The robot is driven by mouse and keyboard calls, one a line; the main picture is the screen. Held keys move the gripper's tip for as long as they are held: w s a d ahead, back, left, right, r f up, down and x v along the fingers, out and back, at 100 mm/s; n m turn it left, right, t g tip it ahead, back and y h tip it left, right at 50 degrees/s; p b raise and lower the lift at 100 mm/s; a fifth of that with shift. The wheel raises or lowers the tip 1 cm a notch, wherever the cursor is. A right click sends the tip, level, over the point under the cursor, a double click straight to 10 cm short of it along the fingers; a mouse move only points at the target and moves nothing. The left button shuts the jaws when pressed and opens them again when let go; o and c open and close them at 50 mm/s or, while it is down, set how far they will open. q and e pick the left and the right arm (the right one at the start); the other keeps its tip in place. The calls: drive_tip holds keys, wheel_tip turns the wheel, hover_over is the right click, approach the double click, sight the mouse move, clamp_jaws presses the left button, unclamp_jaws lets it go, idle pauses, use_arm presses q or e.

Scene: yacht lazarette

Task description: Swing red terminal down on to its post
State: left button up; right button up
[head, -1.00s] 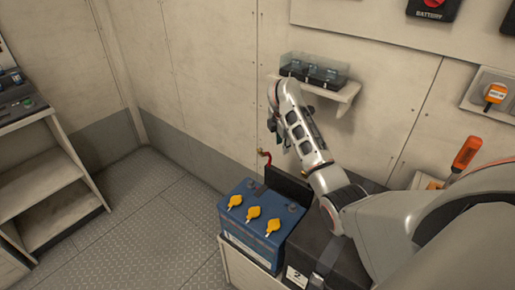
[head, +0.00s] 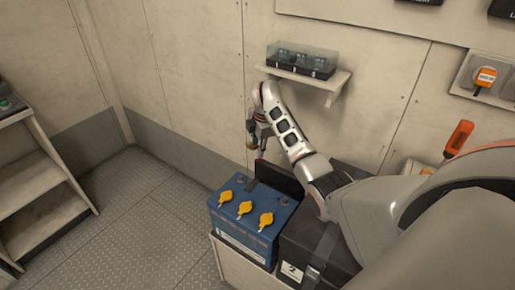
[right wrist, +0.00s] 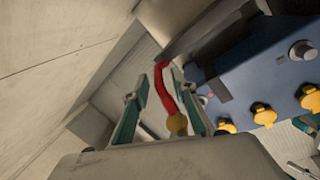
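The red terminal (right wrist: 164,86) is a red-sleeved lead with a brass-coloured end (right wrist: 177,124). In the head view its brass end (head: 251,145) shows beside my right gripper (head: 257,137), above the back of the blue battery (head: 240,226). In the right wrist view the lead lies between the two spread fingers of my right gripper (right wrist: 158,88), nearer the right finger. A gap shows to the left finger; contact with the right one is unclear. A grey post (right wrist: 302,50) stands on the battery top; the terminal is apart from it. My left gripper is out of view.
Several yellow caps (head: 245,207) stand up on the battery top. A black box (head: 315,245) with a strap sits to its right. A shelf (head: 325,83) with a clear-lidded case (head: 300,60) is on the wall above my arm. The floor (head: 140,215) at left is clear.

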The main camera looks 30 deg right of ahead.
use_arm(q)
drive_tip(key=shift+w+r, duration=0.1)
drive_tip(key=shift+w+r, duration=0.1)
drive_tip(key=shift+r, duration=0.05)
use_arm(e)
clamp_jaws()
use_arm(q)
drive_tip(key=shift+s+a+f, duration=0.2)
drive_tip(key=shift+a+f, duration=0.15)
use_arm(e)
drive_tip(key=shift+r, duration=0.15)
